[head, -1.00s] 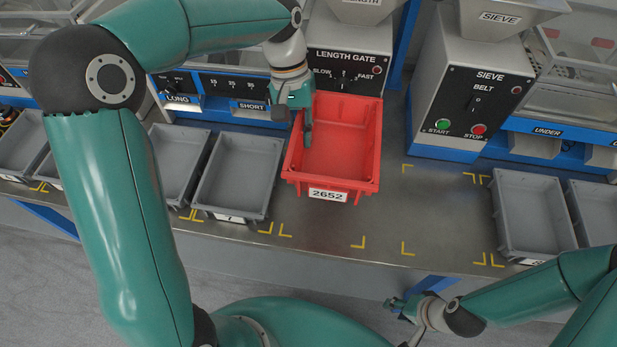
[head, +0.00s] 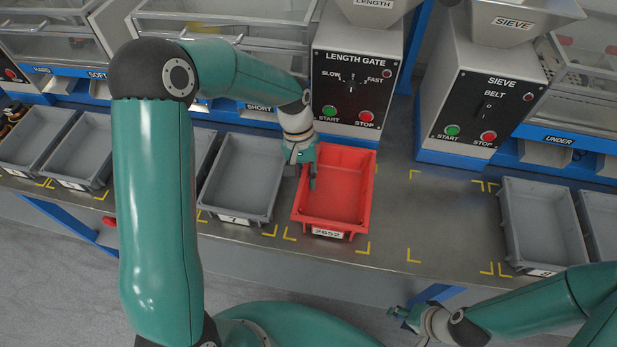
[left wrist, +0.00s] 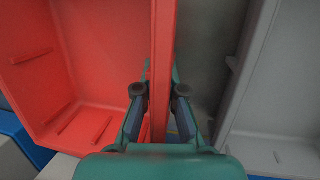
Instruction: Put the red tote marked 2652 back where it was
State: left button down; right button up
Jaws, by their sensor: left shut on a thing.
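The red tote marked 2652 (head: 333,190) is upright and empty, over the yellow-marked place in front of the length gate machine. Its front corners are close to the yellow corner marks; I cannot tell whether it rests on the bench or hangs just above it. My left gripper (head: 312,185) is shut on its left wall. In the left wrist view the fingers (left wrist: 160,98) stand on either side of the red wall (left wrist: 161,70). My right gripper (head: 399,316) is low, in front of the bench edge, empty; its fingers are too small to judge.
A grey tote (head: 240,178) stands close to the left of the red one, with a narrow gap. The length gate machine (head: 357,75) stands right behind. Bare bench (head: 432,215) with yellow marks lies to the right, before the grey totes (head: 541,222).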

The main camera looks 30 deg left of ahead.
pick_arm(q)
jog(key=c, duration=1.3)
grip_release()
jog(key=shift+o, duration=0.2)
jog(key=shift+r, duration=0.1)
jog(key=v, duration=1.2)
jog(key=shift+s+a, duration=0.1)
jog(key=shift+s, duration=0.1)
